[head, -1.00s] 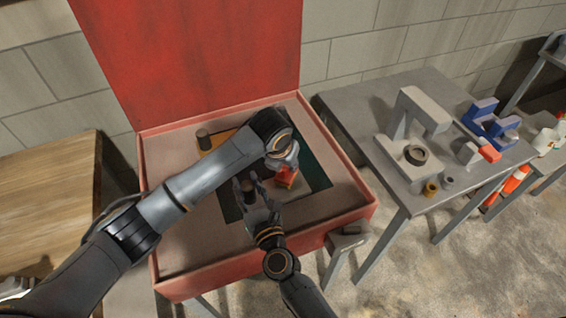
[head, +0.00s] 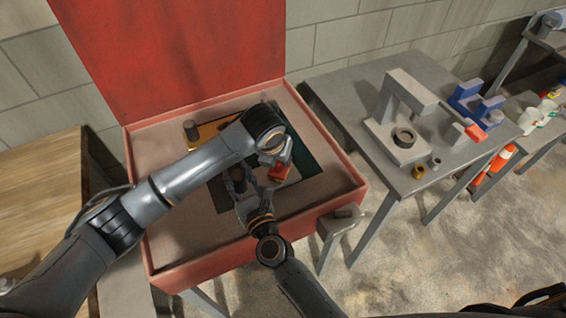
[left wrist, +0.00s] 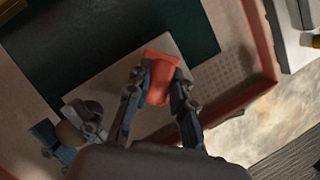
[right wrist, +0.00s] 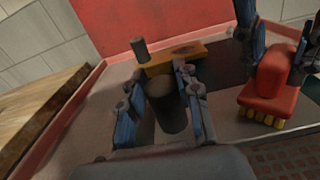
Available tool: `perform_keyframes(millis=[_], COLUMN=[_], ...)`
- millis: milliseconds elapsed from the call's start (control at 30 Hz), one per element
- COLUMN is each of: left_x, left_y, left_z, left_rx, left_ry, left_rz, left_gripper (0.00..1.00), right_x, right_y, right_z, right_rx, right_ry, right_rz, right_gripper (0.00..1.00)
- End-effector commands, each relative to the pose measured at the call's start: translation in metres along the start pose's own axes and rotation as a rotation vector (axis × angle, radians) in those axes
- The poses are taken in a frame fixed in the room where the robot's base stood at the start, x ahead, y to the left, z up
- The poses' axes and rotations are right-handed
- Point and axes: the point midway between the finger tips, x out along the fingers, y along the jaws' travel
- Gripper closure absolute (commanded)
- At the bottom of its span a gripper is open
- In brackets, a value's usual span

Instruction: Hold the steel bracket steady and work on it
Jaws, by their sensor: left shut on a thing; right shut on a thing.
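My left gripper (head: 276,163) is shut on a red brush (head: 281,173). Its yellow bristles point down in the right wrist view (right wrist: 263,115). In the left wrist view the brush (left wrist: 161,75) sits between the left fingers, over a pale flat plate (left wrist: 108,88) that looks like the steel bracket. Whether the bristles touch it is hidden. My right gripper (head: 240,186) is shut on a dark upright cylinder, clearest in the right wrist view (right wrist: 168,108), beside the plate. I cannot tell whether this cylinder is part of the bracket.
The work lies in a red box (head: 345,200) with its lid (head: 180,60) raised. A dark green sheet (left wrist: 150,25) lies inside. A yellow block with a dark post (head: 191,130) stands behind. A grey table (head: 345,85) with metal parts is right; a wooden table (head: 40,190) is left.

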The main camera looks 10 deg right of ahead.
Motion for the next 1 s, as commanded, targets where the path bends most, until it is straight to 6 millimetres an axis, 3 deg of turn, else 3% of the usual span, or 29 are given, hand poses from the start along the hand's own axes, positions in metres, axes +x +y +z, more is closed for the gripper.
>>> perform_keyframes(millis=[433,533,1000], left_x=[0.01,-0.008,-0.047], left_y=[0.03,0.029,0.028], left_z=[0.026,0.034,0.049], left_rx=[-0.002,0.002,0.0], left_ry=[0.0,-0.005,-0.002], left_rz=[0.002,0.001,0.001], left_gripper=[1.0,1.0,1.0], right_x=[0.0,0.0,0.0], right_y=[0.0,0.0,0.0], right_z=[0.001,0.001,0.001], right_rx=[-0.002,-0.001,0.0], right_ry=[-0.002,-0.002,-0.001], right_rz=[0.0,0.0,0.0], right_gripper=[1.0,1.0,1.0])
